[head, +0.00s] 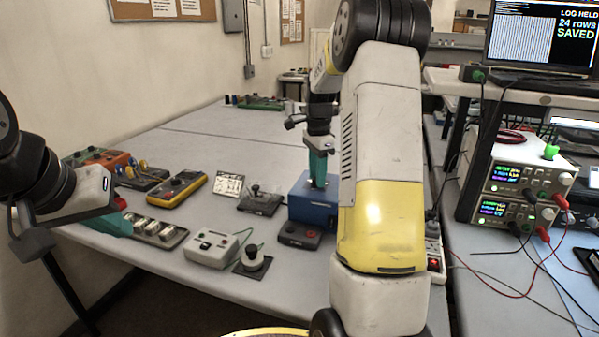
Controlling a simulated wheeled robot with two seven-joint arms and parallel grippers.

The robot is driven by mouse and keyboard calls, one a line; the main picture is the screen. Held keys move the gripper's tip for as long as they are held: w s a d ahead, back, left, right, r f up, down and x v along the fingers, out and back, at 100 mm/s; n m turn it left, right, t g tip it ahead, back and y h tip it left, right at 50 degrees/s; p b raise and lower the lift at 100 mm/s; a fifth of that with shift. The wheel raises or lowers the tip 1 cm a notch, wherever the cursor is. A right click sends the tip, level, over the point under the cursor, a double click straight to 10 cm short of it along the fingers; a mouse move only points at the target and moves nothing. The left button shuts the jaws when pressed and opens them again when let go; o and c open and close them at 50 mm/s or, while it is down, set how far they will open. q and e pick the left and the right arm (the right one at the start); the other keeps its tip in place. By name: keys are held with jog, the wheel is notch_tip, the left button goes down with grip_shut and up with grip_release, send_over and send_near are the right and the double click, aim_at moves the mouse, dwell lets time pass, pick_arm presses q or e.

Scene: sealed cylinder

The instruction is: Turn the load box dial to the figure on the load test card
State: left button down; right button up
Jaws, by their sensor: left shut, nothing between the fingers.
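A blue box (314,212), which looks like the load box, stands on the table just left of my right forearm. My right gripper (318,184) points straight down, its teal fingers at the top of the box. Any dial there is hidden by the fingers, and I cannot tell whether they grip it. A small white card (228,185) with dark marks stands to the left of the box; its figure is too small to read. My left gripper (118,224) is shut and empty over the table's left side, near a strip of round-topped parts.
Power supplies (515,180) with cables stand right. The table's back is mostly clear.

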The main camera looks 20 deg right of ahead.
grip_shut()
jog(key=shift+n, duration=0.4)
jog(key=n, duration=2.3)
jog(key=shift+r, duration=0.1)
dwell(0.4)
